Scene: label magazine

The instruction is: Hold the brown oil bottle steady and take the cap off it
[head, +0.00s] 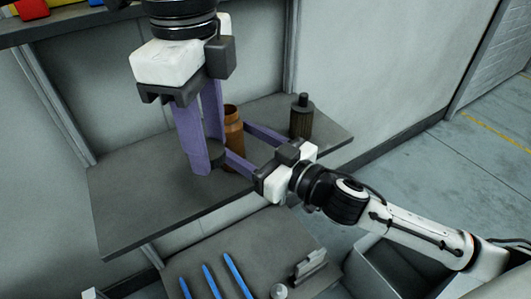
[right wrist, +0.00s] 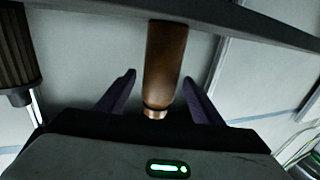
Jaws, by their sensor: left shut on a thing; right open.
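The brown oil bottle (head: 234,128) stands upright on the grey shelf (head: 130,190); it also shows, upside down, in the right wrist view (right wrist: 165,62). My right gripper (head: 232,140) comes in from the right, open, its purple fingers spread to either side of the bottle with gaps. My left gripper (head: 203,163) reaches down from above, in front of and left of the bottle. It is shut on a dark round piece (head: 208,158) at its fingertips. Whether this is the cap is hard to tell. Its fingers hide part of the bottle's left side.
A dark ribbed bottle (head: 302,118) stands on the shelf to the right, behind my right gripper; it also shows in the right wrist view (right wrist: 14,50). A lower surface (head: 250,245) holds several blue strips and a small grey block (head: 310,264). The shelf's left part is clear.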

